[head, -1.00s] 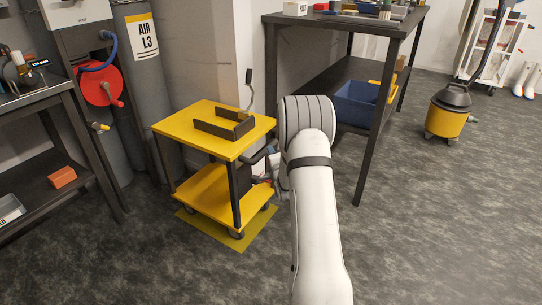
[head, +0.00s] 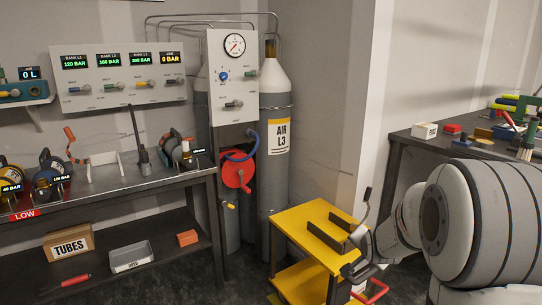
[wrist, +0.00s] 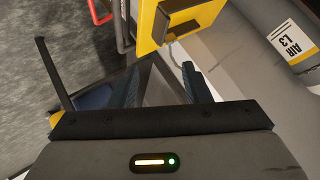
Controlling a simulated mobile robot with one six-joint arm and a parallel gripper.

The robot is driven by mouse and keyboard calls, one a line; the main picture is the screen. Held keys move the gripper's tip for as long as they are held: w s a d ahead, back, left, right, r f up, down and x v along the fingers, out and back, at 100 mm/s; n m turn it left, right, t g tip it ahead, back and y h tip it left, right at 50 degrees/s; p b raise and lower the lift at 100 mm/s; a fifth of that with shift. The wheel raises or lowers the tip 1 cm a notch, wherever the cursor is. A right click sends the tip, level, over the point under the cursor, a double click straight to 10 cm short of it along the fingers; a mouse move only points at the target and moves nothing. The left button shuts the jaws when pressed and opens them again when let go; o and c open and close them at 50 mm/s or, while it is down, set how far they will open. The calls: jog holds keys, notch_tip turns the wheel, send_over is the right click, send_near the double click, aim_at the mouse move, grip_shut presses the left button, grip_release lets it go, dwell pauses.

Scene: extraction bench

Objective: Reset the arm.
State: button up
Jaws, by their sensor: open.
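My arm's white links fill the right of the head view. My gripper (wrist: 161,84) shows in the wrist view with its two dark fingers apart and nothing held between them. In the head view the gripper's dark end (head: 358,270) is partly visible beside the right side of the yellow trolley (head: 290,222); whether it touches the trolley cannot be told. The trolley's yellow top also shows close ahead of the fingers in the wrist view (wrist: 200,15).
A grey AIR L3 cylinder (head: 275,190) and a red hose reel (head: 237,172) stand behind the trolley. Another bench (head: 415,140) stands at the right.

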jog(key=s+a+r+n+g+y+p, duration=0.1)
jog(key=s+a+r+n+g+p, duration=0.2)
jog(key=s+r, duration=0.8)
jog(key=s+a+r+n+g+y+p, duration=0.1)
jog(key=s+a+r+n+g+p, duration=0.3)
jog(key=s, duration=1.5)
jog(key=a+r+n+p, duration=0.3)
jog(key=a+r+p, duration=0.1)
jog(key=r+p, duration=0.3)
jog(key=shift+p, duration=0.8)
